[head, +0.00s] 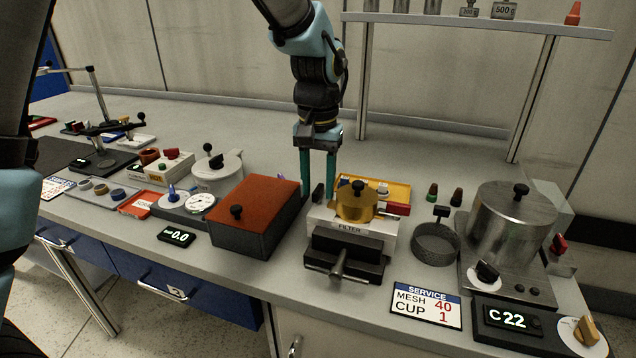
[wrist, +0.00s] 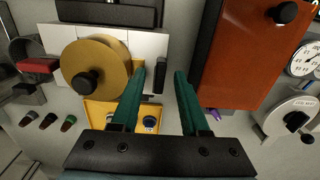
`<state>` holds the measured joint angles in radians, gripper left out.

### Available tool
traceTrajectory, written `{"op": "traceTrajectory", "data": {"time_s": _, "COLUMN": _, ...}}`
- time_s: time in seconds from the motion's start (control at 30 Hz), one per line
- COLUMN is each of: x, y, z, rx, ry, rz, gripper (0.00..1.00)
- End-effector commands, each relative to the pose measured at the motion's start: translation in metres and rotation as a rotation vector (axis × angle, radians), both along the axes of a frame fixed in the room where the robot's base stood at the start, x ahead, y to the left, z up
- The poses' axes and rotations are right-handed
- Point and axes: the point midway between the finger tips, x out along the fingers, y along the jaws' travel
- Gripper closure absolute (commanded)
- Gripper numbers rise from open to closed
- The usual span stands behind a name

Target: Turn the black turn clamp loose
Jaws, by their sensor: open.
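The black turn clamp (head: 318,193) is a small dark upright piece at the left end of the white filter block (head: 385,226). It stands beside the brass lid (head: 356,204), which has a black knob. In the wrist view the clamp (wrist: 159,80) is a short dark bar beside the brass lid (wrist: 95,68). My gripper (head: 318,198) points down and is open, one finger on each side of the clamp. In the wrist view the gripper's fingertips (wrist: 160,74) flank the bar, with gaps visible; whether either finger touches it I cannot tell.
A red-topped box (head: 258,205) stands close on the left. A black vice (head: 345,250) sits in front of the filter block, and a yellow tray (head: 392,189) lies behind it. A mesh cup (head: 436,243) and a steel pot (head: 512,222) stand to the right.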

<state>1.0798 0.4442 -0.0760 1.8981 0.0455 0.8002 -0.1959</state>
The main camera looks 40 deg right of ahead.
Motion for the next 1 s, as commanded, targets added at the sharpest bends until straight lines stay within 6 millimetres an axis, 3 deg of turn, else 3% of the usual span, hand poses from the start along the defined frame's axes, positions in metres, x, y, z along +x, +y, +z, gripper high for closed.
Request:
{"op": "traceTrajectory", "data": {"time_s": 0.27, "x": 0.000, "y": -0.001, "z": 0.011, "rx": -0.002, "ry": -0.002, "rz": -0.001, "gripper": 0.55}}
{"op": "traceTrajectory", "data": {"time_s": 0.7, "x": 0.000, "y": -0.001, "z": 0.090, "rx": -0.003, "ry": -0.001, "rz": 0.000, "gripper": 0.55}}
{"op": "traceTrajectory", "data": {"time_s": 1.0, "x": 0.000, "y": 0.000, "z": 0.108, "rx": 0.000, "ry": 0.000, "rz": 0.000, "gripper": 0.55}}
